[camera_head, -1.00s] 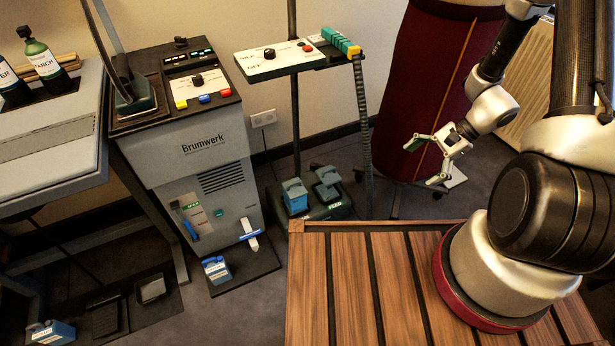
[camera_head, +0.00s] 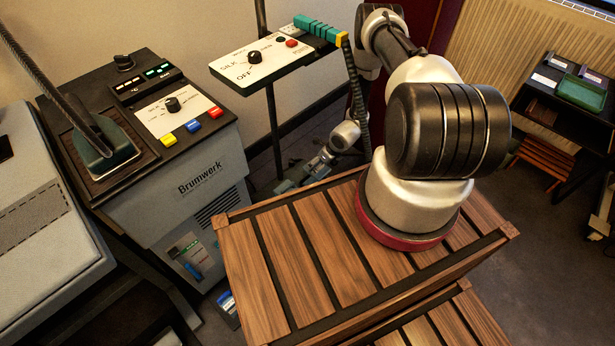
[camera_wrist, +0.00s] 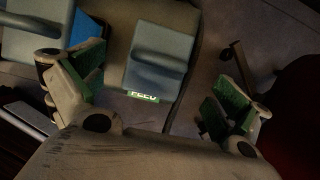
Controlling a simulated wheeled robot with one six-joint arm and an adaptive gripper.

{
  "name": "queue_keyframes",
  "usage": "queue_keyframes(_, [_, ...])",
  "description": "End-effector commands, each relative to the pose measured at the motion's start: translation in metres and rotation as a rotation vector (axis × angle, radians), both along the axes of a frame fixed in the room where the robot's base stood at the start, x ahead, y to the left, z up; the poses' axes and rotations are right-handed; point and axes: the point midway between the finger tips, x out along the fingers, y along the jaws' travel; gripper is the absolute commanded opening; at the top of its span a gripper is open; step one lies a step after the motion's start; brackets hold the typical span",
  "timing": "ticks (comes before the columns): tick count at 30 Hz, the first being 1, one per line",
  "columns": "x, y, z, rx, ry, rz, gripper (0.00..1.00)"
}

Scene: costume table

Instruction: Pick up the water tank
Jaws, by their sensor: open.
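My gripper (camera_wrist: 158,92) is open, its green-padded fingers wide apart at the left and right of the wrist view. Between them is a grey block with a raised bar (camera_wrist: 163,52), on a base with a green FEED label. It looks like a foot pedal; nothing is held. A second grey block (camera_wrist: 28,42) with a blue side is behind the left finger. In the head view my gripper (camera_head: 318,170) is low at the foot of the control stand. I cannot tell which thing is the water tank.
The Brumwerk machine (camera_head: 203,178) stands left of a slatted wooden top (camera_head: 300,255), which hides the floor. The stand's control board (camera_head: 250,75) and a ribbed hose are close to my arm. A dark red form (camera_wrist: 295,110) is at the right of the wrist view.

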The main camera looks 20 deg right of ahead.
Motion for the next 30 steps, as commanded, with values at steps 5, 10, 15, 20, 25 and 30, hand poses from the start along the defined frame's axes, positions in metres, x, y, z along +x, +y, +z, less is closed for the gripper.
queue_keyframes(5, [0.002, 0.001, -0.016, -0.005, 0.017, -0.011, 1.00])
queue_keyframes(10, [0.008, 0.005, -0.037, -0.007, 0.018, -0.009, 1.00])
queue_keyframes(15, [0.016, 0.010, -0.063, -0.007, 0.017, -0.008, 1.00])
queue_keyframes(20, [0.021, 0.011, -0.074, -0.005, 0.016, -0.010, 1.00])
queue_keyframes(25, [0.021, 0.011, -0.074, -0.005, 0.016, -0.010, 1.00])
queue_keyframes(30, [0.021, 0.011, -0.074, -0.005, 0.016, -0.010, 0.76])
